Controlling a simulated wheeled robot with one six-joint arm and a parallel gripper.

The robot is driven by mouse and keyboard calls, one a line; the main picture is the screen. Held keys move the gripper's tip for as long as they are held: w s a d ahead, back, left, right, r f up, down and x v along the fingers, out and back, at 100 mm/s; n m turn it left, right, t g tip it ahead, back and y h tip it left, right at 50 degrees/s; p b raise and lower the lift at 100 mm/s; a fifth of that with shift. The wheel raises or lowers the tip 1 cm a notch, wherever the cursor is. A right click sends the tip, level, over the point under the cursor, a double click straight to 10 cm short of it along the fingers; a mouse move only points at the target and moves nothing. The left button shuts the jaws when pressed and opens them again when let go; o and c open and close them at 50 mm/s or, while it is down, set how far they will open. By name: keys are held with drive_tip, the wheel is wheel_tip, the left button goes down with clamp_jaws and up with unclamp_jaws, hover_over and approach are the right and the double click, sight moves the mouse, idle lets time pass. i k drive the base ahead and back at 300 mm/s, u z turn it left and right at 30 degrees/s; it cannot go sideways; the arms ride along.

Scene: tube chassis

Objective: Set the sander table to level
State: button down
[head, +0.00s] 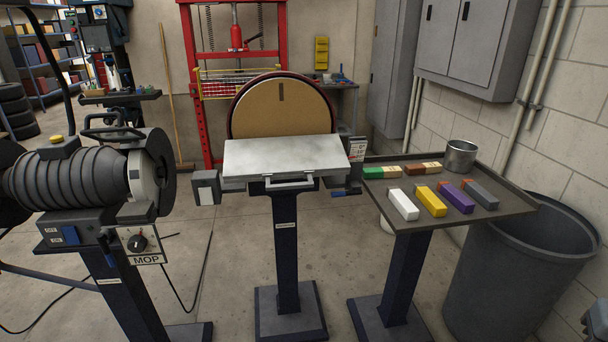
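The sander table (285,155) is a pale grey metal plate in the middle of the head view. It stands in front of the tan sanding disc (282,110), on a dark pedestal (287,250). A grey bar handle (291,182) runs along its front edge. A small white card with red marks (357,149) sits at its right side, too small to read. Below the card is a dark part with a blue tip (338,194). I cannot tell the plate's exact tilt from this view. My gripper is not in view.
A polishing machine (75,180) marked MOP stands close on the left. On the right, a tray stand (500,207) carries several coloured bars and a metal cup (461,155). A grey bin (520,270) is beyond it. Floor on both sides of the pedestal is partly clear.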

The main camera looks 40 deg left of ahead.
sight(267, 160)
drive_tip(key=u, duration=1.75)
drive_tip(key=k, duration=0.5)
drive_tip(key=u, duration=0.65)
drive_tip(key=i, duration=0.85)
drive_tip(key=z, duration=1.45)
